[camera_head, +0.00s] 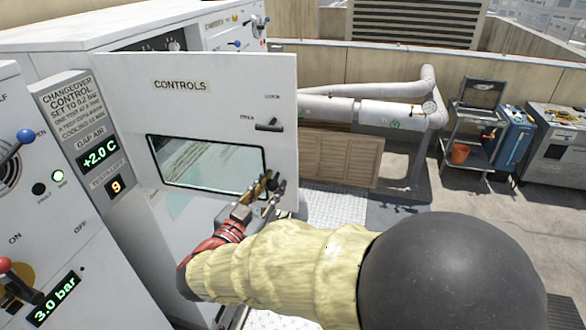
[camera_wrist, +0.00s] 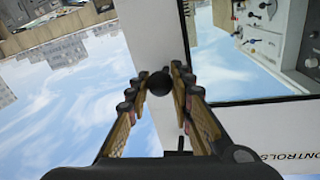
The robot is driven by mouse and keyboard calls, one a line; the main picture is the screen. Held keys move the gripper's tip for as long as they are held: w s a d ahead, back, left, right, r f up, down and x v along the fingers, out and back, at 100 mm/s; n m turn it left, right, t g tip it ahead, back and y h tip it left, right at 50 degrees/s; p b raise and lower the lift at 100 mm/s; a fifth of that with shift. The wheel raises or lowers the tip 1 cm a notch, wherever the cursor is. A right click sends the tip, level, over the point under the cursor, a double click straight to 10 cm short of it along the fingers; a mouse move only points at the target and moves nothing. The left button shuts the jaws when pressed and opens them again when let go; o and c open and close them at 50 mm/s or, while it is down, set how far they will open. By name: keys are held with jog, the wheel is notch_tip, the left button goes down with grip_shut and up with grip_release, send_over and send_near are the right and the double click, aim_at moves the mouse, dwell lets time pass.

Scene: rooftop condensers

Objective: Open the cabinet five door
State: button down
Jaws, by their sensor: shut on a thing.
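A white door (camera_head: 220,105) marked CONTROLS stands swung out from the grey-white cabinets. It has a dark-framed glossy window (camera_head: 205,163) and a small black lever (camera_head: 269,125) near its free edge. My gripper (camera_head: 270,186) is at that free edge, beside the window's lower right corner. In the wrist view my gripper (camera_wrist: 160,82) is shut on a round black knob (camera_wrist: 159,84) in front of the white door (camera_wrist: 155,30). The window (camera_wrist: 255,40) shows on the right there, reflecting a control panel. No number five is readable on this door.
A control panel (camera_head: 60,190) with knobs and green displays stands close at left. White pipes (camera_head: 370,108) and a slatted box (camera_head: 340,160) lie beyond the door. A cart (camera_head: 470,125) stands at the back right. Open floor (camera_head: 480,200) lies at right.

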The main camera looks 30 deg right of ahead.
jog(key=shift+s+a+m+g+h+p, duration=0.2)
jog(key=shift+s+a+m+g+h, duration=0.15)
jog(key=shift+s+a, duration=0.35)
jog(key=shift+s+a+m+g+h+p, duration=0.15)
jog(key=shift+s+a+m+g, duration=0.1)
jog(key=shift+s+a+g, duration=0.35)
jog(key=shift+a, duration=0.15)
jog(key=c, duration=1.6)
grip_release()
jog(key=v, duration=1.2)
jog(key=shift+s, duration=0.3)
